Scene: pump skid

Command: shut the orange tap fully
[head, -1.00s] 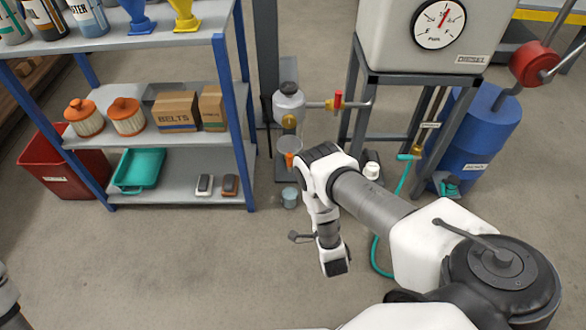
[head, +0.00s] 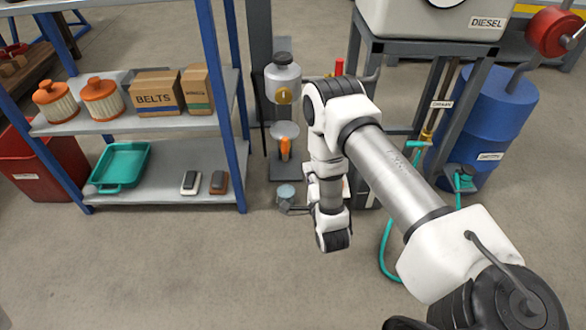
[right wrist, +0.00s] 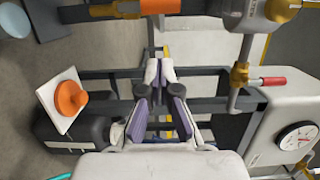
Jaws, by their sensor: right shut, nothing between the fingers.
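The orange tap (head: 285,147) shows in the head view below a silver vessel (head: 283,83), at a shallow grey bowl. Its lever position is too small to read. My right arm stands to the right of it and apart from it. My right gripper (right wrist: 160,72) shows in the right wrist view with its fingertips together and nothing between them. In the head view my wrist hides its fingers. A round orange knob (right wrist: 70,97) on a white piece shows at the left of the right wrist view. I cannot tell whether it belongs to the tap. My left gripper is out of sight.
A small grey-blue cup (head: 286,194) stands on the floor below the tap. A blue-framed shelf (head: 165,183) is on the left. A diesel tank (head: 425,18) on a dark frame and a blue drum (head: 490,115) are on the right. The front floor is clear.

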